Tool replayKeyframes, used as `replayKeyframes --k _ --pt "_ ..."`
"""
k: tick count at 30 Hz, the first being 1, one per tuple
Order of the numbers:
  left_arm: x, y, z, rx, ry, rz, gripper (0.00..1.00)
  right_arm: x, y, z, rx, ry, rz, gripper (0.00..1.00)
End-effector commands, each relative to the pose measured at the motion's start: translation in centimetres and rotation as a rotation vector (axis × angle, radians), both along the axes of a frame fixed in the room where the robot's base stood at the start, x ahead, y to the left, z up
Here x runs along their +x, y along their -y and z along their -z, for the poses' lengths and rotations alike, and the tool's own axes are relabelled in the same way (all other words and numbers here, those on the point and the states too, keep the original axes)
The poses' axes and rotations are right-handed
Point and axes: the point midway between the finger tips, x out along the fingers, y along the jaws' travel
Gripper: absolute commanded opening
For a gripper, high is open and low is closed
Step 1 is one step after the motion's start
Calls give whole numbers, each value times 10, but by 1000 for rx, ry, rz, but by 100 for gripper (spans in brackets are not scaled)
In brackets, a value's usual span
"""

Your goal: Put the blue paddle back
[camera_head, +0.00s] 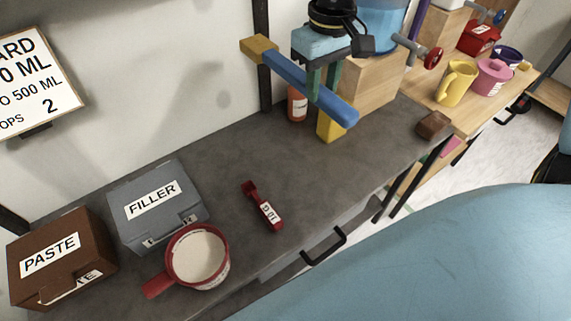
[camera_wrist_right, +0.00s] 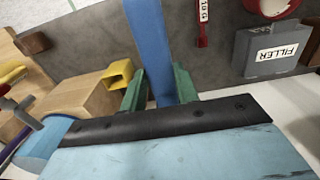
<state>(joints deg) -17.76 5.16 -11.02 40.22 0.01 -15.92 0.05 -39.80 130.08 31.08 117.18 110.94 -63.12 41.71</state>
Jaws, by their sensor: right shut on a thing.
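A long blue paddle (camera_head: 295,80) is held above the grey bench, slanting down to the right; in the right wrist view its blue bar (camera_wrist_right: 150,45) passes between the fingers. My right gripper (camera_head: 323,88) has green fingers shut on the paddle; they also show in the right wrist view (camera_wrist_right: 160,92). A yellow block (camera_head: 258,48) shows at the paddle's far left end, by the dark wall post. Another yellow piece (camera_head: 330,126) stands below the paddle's right part, beside the wooden box; it shows in the right wrist view (camera_wrist_right: 118,74). My left gripper is not in view.
On the bench (camera_head: 330,185) are a brown PASTE box (camera_head: 75,240), a grey FILLER box (camera_head: 160,205), a red cup (camera_head: 215,232), a red scoop (camera_head: 262,205), an orange bottle (camera_head: 297,105) and a small brown block (camera_head: 433,124). A wooden box (camera_head: 365,85) stands right of the gripper.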

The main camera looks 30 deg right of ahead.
Motion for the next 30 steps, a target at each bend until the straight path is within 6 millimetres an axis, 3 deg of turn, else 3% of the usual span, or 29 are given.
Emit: replayKeyframes --k 8,16,24,30 --pt "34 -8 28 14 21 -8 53 0 0 45 1 2 -1 0" --pt "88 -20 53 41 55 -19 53 -1 0 113 1 2 -1 0" --pt "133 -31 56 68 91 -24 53 -1 0 176 1 3 -1 0" --pt "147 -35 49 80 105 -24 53 -2 0 199 1 3 -1 0"
